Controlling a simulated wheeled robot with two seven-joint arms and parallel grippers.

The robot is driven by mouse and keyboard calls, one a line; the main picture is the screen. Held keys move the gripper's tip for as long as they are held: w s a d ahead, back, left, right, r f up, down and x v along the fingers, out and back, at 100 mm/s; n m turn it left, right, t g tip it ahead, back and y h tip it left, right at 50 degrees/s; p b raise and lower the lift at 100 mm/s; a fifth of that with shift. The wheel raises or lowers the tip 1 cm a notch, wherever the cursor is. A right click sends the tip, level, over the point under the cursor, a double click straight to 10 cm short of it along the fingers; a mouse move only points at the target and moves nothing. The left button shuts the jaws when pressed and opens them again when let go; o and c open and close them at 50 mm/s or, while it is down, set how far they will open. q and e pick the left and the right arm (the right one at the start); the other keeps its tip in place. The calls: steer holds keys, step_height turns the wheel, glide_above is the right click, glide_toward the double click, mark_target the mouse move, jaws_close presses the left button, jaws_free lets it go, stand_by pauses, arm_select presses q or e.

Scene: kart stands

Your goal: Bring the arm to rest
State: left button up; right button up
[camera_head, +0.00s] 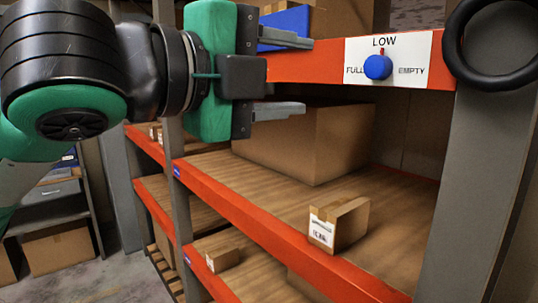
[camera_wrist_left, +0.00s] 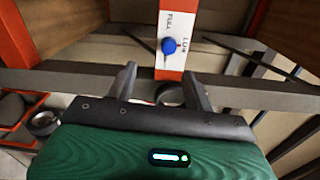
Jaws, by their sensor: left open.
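My left gripper (camera_head: 290,76) reaches in from the left in the head view, in front of the shelf rack. Its two fingers are apart with nothing between them. In the left wrist view the gripper (camera_wrist_left: 160,88) also shows open and empty, with a blue knob (camera_wrist_left: 169,45) beyond the fingertips. In the head view the blue knob (camera_head: 378,67) sits on a white label plate (camera_head: 413,55) marked FULL, LOW and EMPTY. A small red mark shows above the knob, under LOW. The gripper is to the left of the knob and apart from it. My right gripper is not in view.
The orange-edged rack (camera_head: 262,227) holds a large cardboard box (camera_head: 312,142) and a small labelled box (camera_head: 341,223). Another small box (camera_head: 223,259) is on a lower shelf. A black ring (camera_head: 456,40) hangs at the right post. Bare floor shows at lower left.

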arm_select(q)
steer(key=w+a+f+n+y, duration=0.15)
steer(key=w+f+n, duration=0.35)
steer(key=f, duration=0.6)
steer(key=w+a+f+n+y, duration=0.15)
steer(key=w+f+n, duration=0.35)
steer(key=f, duration=0.6)
steer(key=a+f+n+y, duration=0.2)
steer(key=a+f+n, duration=0.2)
steer(key=f, duration=0.8)
steer(key=a+f+n+y, duration=0.2)
steer(key=a+f+n, duration=0.25)
steer(key=f, duration=0.65)
steer(key=s+a+f+n+g+y, duration=0.25)
steer(key=s+a+f, duration=0.25)
steer(key=s+f, duration=0.35)
steer(key=s+a+f+n+g+y, duration=0.2)
steer(key=s+a+f+n, duration=0.2)
steer(key=s+f, duration=0.45)
steer(key=s+a+f+n+g+y, duration=0.25)
steer(key=s+a+f, duration=0.25)
steer(key=s+f, duration=0.35)
step_height(320, 180, down, 30)
steer(key=g, duration=0.1)
steer(key=s+a+f+g, duration=0.1)
steer(key=s+a+f, duration=0.2)
steer(key=s+f, duration=1.6)
steer(key=shift+f+g, duration=0.3)
steer(key=shift+f, duration=0.6)
